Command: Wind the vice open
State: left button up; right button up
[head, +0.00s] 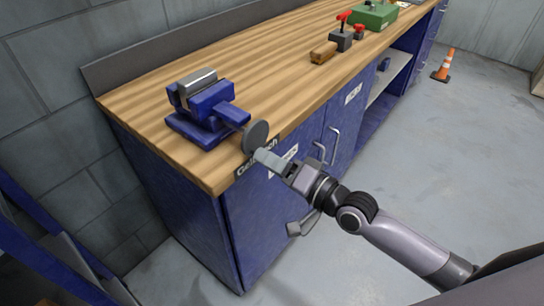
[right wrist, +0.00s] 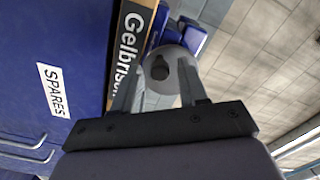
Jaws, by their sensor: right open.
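The blue vice (head: 208,108) with grey jaw faces stands on the near left end of the wooden workbench. Its round grey handwheel (head: 256,136) sticks out over the front edge. My right gripper (head: 268,155) is in front of the wheel. In the right wrist view the open fingers (right wrist: 158,82) are on either side of the pale wheel disc (right wrist: 180,75), with a dark round knob (right wrist: 160,67) between them. I cannot tell whether the fingers touch the wheel. The gap between the vice jaws is hard to make out. My left gripper is not in view.
The workbench (head: 262,62) has a blue cabinet (head: 185,190) with door handles below. An orange cone (head: 443,66) stands on the floor, which is clear in front.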

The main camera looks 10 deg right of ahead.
jog(key=m+p, duration=0.2)
jog(key=m, duration=1.6)
jog(key=shift+m+p, duration=0.3)
jog(key=shift+m, duration=0.1)
grip_shut()
jog(key=n, duration=0.1)
jog(key=n+b, duration=0.2)
jog(key=shift+w+d+f+n, duration=0.2)
jog(key=shift+d+f+n, duration=0.05)
jog(key=shift+d+n, duration=0.05)
